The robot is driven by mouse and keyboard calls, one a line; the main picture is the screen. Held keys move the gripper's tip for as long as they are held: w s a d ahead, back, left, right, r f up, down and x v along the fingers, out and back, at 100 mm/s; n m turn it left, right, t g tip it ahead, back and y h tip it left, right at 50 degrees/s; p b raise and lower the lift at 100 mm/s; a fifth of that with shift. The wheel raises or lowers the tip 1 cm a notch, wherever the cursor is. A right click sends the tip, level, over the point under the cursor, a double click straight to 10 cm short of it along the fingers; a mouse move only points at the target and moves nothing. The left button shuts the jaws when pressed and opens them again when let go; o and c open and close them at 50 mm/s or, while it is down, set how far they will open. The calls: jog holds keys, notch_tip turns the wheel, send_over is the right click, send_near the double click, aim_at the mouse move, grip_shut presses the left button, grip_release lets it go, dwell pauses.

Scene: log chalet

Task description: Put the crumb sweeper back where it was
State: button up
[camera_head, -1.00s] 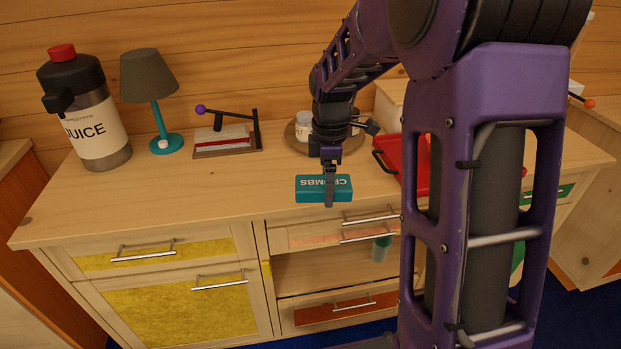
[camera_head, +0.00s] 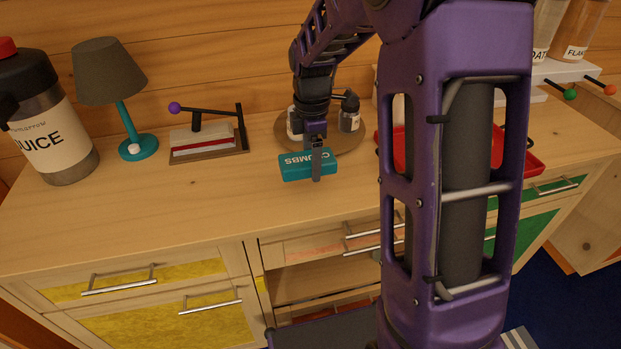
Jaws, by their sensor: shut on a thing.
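The crumb sweeper is a small teal block (camera_head: 296,167) with white lettering that reads partly "CRUMBS". My gripper (camera_head: 317,172) points down and is shut on it, one finger showing across its near face. The sweeper is held over the wooden counter (camera_head: 200,215), in front of a round brown tray (camera_head: 348,143). I cannot tell how far it is above the counter. My arm hides part of the tray and of the counter's right side.
A juice jug (camera_head: 50,125), a teal lamp (camera_head: 138,149) and a napkin holder with a purple knob (camera_head: 208,145) stand at the left. Small jars (camera_head: 349,118) stand on the round tray. A red tray (camera_head: 537,163) is at the right, partly behind my arm. The front left counter is clear.

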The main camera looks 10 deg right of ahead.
aim_at(311, 188)
jog(key=shift+f+b, duration=0.4)
jog(key=shift+f, duration=2.15)
jog(key=shift+f, duration=0.2)
jog(key=o, duration=1.3)
jog(key=shift+r, duration=0.15)
notch_tip(311, 188, up, 12)
jog(key=shift+r+p, duration=0.1)
jog(key=shift+p, duration=0.9)
jog(key=shift+w, duration=0.1)
